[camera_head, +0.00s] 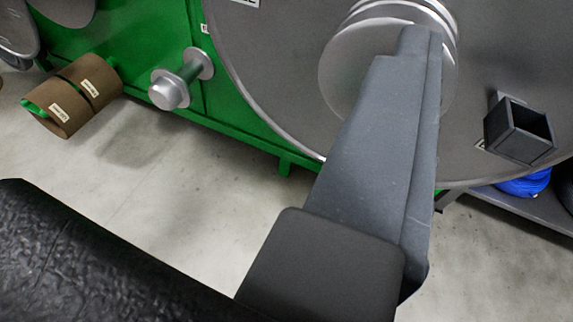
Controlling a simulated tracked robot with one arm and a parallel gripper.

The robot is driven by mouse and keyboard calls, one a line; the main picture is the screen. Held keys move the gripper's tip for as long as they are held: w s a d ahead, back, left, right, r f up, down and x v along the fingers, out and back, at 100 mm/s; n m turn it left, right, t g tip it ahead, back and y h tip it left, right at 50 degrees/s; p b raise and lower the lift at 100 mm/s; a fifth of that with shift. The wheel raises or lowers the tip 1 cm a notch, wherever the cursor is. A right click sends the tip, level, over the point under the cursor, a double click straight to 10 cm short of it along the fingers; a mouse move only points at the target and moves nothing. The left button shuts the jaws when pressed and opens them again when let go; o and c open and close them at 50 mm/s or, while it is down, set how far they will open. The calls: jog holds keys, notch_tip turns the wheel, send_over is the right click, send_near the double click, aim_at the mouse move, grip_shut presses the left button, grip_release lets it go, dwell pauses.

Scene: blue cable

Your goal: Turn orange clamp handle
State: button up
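No orange clamp handle shows in the head camera view. My gripper (418,45) reaches up from the lower middle as a grey tapering form. Its tip overlaps the silver hub (352,62) of a large grey disc (275,75); I cannot tell whether it touches the hub. The gripper is seen from behind and one side, so its finger gap is hidden. I see nothing held at its tip.
A green machine frame (150,35) stands behind, with a silver round knob (170,92) sticking out. A dark square socket (520,132) projects from the disc at right. Pale floor (190,200) is open below.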

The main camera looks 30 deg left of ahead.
jog(key=s+a+f+m+t+b, duration=0.1)
jog(key=s+f, duration=0.4)
jog(key=f, duration=0.3)
jog(key=b+x, duration=0.3)
jog(key=x, duration=1.1)
jog(key=shift+a, duration=0.3)
grip_shut()
